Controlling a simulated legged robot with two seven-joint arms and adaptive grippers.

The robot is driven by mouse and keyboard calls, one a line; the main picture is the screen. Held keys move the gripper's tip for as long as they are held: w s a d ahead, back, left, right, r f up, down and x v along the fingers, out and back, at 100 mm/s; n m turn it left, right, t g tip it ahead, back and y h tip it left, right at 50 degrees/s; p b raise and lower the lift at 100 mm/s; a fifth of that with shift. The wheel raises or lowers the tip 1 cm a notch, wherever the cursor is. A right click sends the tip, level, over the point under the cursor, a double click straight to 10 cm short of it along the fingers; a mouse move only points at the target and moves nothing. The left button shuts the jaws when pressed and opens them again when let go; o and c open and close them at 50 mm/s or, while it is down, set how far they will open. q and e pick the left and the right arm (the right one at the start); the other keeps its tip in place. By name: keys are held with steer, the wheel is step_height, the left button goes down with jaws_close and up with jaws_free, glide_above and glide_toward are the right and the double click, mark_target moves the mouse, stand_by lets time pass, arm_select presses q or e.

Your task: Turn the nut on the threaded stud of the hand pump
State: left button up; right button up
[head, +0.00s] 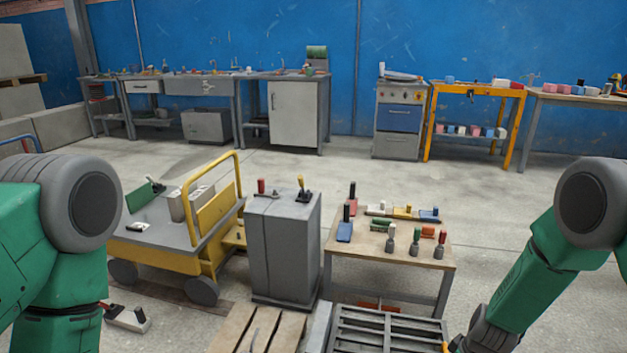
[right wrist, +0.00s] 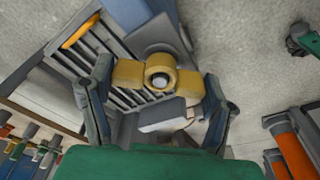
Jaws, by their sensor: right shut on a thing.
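In the right wrist view a yellow nut (right wrist: 127,73) with two block-like wings sits around the pale round end of the threaded stud (right wrist: 160,81). The fingers of my right gripper (right wrist: 158,74) stand on either side of it, shut on the wings. Grey and blue parts around the nut seem to belong to the hand pump (right wrist: 157,34); its full shape cannot be made out. In the head view my right arm runs down to the bottom edge, and its gripper and the nut are out of frame. My left gripper is not in view; only its arm shows at left.
A dark slatted grate (head: 385,338) and a wooden pallet (head: 250,328) lie at the bottom. Behind them stand a small table (head: 390,262) with several handled tools, a grey cabinet (head: 283,245) and a yellow cart (head: 160,255). In the right wrist view orange cylinders (right wrist: 293,150) are at right.

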steer(key=shift+m, duration=0.3)
steer(key=shift+d, duration=0.15)
steer(key=shift+r+m+p, duration=0.1)
steer(key=shift+m+p, duration=0.3)
steer(key=shift+m, duration=1.3)
steer(key=shift+m+h, duration=0.3)
steer(key=shift+m, duration=0.2)
steer(key=shift+w+m+p, duration=0.1)
steer(key=shift+m+p, duration=0.35)
steer(key=shift+m, duration=0.75)
